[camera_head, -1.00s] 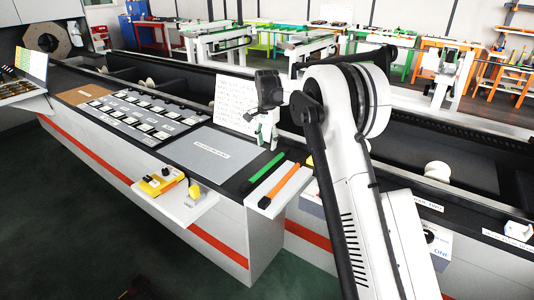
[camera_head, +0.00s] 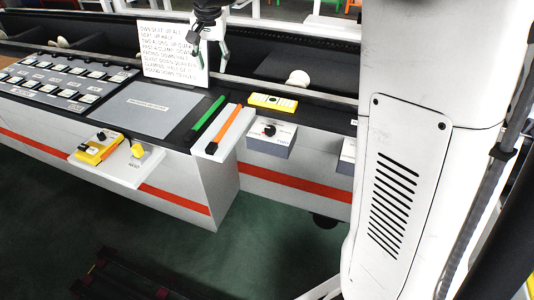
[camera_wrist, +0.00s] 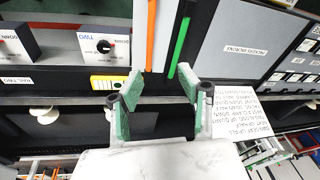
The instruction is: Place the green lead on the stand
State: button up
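The green lead (camera_head: 207,118), a thin green rod, lies on the black strip of the bench, just left of the white stand (camera_head: 216,151). An orange lead (camera_head: 230,127) lies on that stand. In the wrist view the green lead (camera_wrist: 180,45) and the orange lead (camera_wrist: 151,35) lie side by side beyond my gripper (camera_wrist: 160,80). The gripper's green-padded fingers are spread apart with nothing held between them. The near end of the green lead shows between the fingertips, closer to the right finger. In the head view my gripper (camera_head: 210,45) hangs above the bench, behind the leads.
A white instruction sign (camera_head: 172,55) stands behind the grey panel (camera_head: 146,108), close to my gripper. A yellow remote (camera_head: 272,102) and a knob box (camera_head: 271,138) are right of the stand. A yellow control box (camera_head: 99,148) sits on a lower shelf at the left.

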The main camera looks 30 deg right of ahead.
jog(key=s+r+n+t, duration=0.2)
jog(key=s+n, duration=0.1)
jog(key=s, duration=1.6)
jog(key=s+f+n+t, duration=0.1)
jog(key=s+f, duration=0.3)
jog(key=s, duration=0.3)
jog(key=s+f+n+t, duration=0.1)
jog(key=s+f+n, duration=0.1)
jog(key=s+f, duration=0.2)
jog(key=s, duration=0.3)
jog(key=shift+s+t, duration=0.25)
jog(key=shift+t, duration=0.05)
